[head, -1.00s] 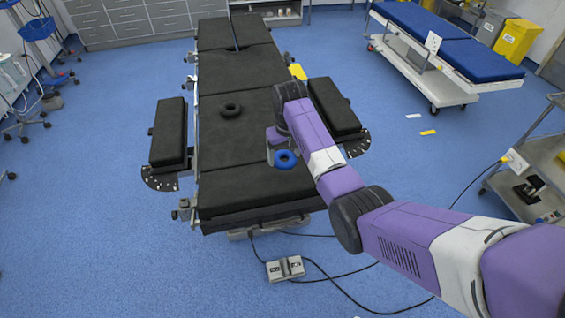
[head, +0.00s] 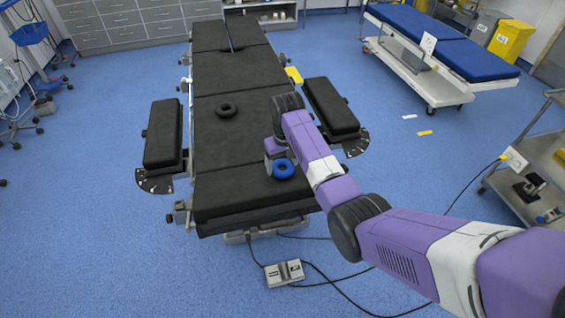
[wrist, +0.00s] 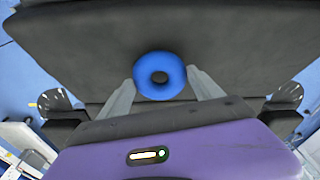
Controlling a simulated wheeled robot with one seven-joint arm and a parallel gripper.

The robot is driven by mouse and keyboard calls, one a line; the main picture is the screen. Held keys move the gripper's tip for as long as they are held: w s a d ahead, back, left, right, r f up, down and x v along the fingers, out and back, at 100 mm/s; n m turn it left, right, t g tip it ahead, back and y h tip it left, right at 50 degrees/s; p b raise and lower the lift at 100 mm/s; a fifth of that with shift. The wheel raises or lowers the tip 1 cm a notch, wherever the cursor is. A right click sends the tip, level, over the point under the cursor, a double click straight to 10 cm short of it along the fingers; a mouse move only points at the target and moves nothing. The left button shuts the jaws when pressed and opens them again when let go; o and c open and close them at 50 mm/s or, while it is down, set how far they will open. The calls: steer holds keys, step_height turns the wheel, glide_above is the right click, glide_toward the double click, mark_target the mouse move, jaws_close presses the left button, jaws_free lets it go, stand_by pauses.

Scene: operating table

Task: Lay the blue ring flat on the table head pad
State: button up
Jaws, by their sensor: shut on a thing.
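The blue ring (head: 284,169) is in my gripper over the near part of the black operating table, by its right side. The black pad (wrist: 235,35) fills the wrist view behind the ring. I cannot tell how far the ring is above it. The near end pad (head: 235,200) of the table is bare; which end is the head pad is not marked. My arm hides part of the table's right side.
A black ring (head: 226,109) lies on the middle pad. Padded arm boards stand out at left (head: 163,132) and right (head: 331,106). A foot pedal (head: 284,273) with cables is on the floor before the table. A blue-topped trolley (head: 445,45) stands at back right.

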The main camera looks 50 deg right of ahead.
steer(key=o, duration=2)
step_height(320, 180, up, 13)
steer(key=s, duration=0.1)
steer(key=shift+s+a, duration=0.15)
steer(key=shift+a, duration=0.15)
